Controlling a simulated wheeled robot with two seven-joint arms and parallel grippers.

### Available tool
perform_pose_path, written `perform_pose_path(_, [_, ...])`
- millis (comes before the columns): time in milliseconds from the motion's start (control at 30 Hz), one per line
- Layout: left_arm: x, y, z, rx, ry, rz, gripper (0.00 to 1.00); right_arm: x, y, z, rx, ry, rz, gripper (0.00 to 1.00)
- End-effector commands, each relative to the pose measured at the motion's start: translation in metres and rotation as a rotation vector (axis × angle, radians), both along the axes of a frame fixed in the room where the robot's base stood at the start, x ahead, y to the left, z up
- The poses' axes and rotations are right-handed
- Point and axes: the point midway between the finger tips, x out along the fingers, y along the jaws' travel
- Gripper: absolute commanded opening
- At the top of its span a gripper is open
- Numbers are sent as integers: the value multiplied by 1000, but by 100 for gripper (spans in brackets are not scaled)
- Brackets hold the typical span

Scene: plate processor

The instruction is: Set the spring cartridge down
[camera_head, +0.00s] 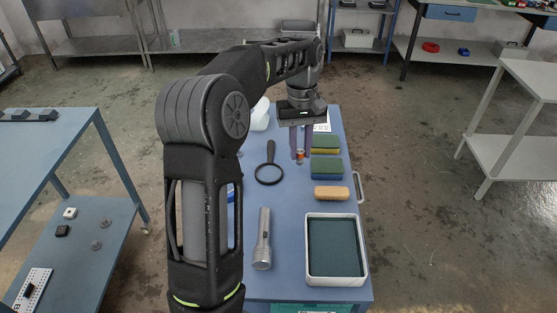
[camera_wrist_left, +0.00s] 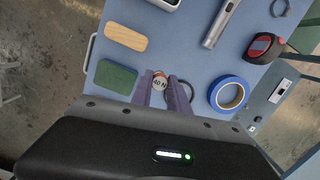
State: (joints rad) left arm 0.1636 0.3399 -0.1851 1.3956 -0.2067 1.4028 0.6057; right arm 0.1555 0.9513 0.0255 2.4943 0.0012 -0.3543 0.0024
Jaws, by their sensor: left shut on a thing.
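The spring cartridge (camera_head: 300,157) is a small orange-and-white piece low between my left gripper's fingers. In the left wrist view the cartridge (camera_wrist_left: 159,82) shows a pale round end marked "40 N". My left gripper (camera_head: 299,152) points down over the far part of the blue cart top (camera_head: 287,205), with its purple fingers shut on the cartridge. The gripper also shows in the left wrist view (camera_wrist_left: 161,88). I cannot tell whether the cartridge touches the surface. My right gripper is not in view.
A wooden brush (camera_head: 331,193), a flashlight (camera_head: 262,240) and a lined tray (camera_head: 336,250) are nearer. Blue tape (camera_wrist_left: 228,94) and a tape measure (camera_wrist_left: 262,47) also lie there.

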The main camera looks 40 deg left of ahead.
Motion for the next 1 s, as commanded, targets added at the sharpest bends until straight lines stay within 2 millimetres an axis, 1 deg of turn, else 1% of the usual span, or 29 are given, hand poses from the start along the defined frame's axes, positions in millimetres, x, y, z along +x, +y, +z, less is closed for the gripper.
perform_pose_path(267, [0, 0, 0, 0, 0, 0, 0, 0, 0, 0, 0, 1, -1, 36])
perform_pose_path(367, [0, 0, -4, -1, 2, 0, 0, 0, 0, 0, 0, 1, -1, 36])
perform_pose_path(467, [-1, 0, -16, 0, 4, 0, 0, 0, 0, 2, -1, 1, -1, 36])
perform_pose_path(600, [-1, 0, -41, -1, 5, 0, 0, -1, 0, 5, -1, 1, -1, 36])
perform_pose_path(700, [-1, 0, -56, -1, 3, 0, 0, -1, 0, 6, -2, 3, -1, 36])
perform_pose_path(800, [0, 0, -62, 0, 0, -1, 0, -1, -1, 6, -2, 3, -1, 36])
perform_pose_path(1000, [0, 0, -63, 1, -1, 0, 0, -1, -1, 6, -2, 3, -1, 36])
